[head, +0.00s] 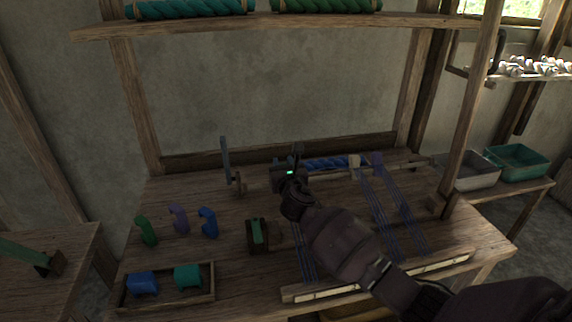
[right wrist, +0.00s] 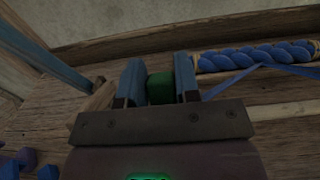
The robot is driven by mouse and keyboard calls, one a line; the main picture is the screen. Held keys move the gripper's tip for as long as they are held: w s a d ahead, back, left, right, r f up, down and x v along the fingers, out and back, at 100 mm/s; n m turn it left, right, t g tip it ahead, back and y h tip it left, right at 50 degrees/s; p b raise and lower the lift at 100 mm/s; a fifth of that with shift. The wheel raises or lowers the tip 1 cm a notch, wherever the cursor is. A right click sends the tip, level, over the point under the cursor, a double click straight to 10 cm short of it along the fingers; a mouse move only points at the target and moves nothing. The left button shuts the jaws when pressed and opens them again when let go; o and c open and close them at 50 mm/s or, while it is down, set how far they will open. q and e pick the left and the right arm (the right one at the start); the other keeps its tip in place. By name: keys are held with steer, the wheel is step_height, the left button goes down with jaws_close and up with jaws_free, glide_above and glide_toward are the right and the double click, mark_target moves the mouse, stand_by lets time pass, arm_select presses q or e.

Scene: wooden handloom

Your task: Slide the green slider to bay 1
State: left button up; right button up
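A green block, which I take to be the green slider (right wrist: 160,88), shows in the right wrist view between the two blue-grey fingers of my right gripper (right wrist: 160,82). It fills the gap between them, and both fingers appear to touch its sides. In the head view my right gripper (head: 284,176) is at the back middle of the loom table, left of the blue twisted yarn (head: 325,163); the slider is hidden there by the gripper and arm. I cannot make out which place is bay 1. My left gripper is not in view.
A blue-grey upright (head: 226,158) stands left of the gripper. Green, purple and blue hooked pieces (head: 208,222), a dark block with a green strip (head: 257,234) and a tray (head: 165,305) lie toward the front left. Blue-purple threads (head: 385,205) run down the right side.

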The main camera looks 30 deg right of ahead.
steer(key=o, duration=0.4)
steer(key=shift+c, duration=0.2)
steer(key=shift+s+a+r, duration=0.1)
steer(key=shift+s, duration=0.5)
arm_select(q)
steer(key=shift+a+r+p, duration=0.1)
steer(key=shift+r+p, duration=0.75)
steer(key=shift+p, duration=0.2)
arm_select(e)
steer(key=v, duration=0.9)
steer(key=shift+s, duration=0.35)
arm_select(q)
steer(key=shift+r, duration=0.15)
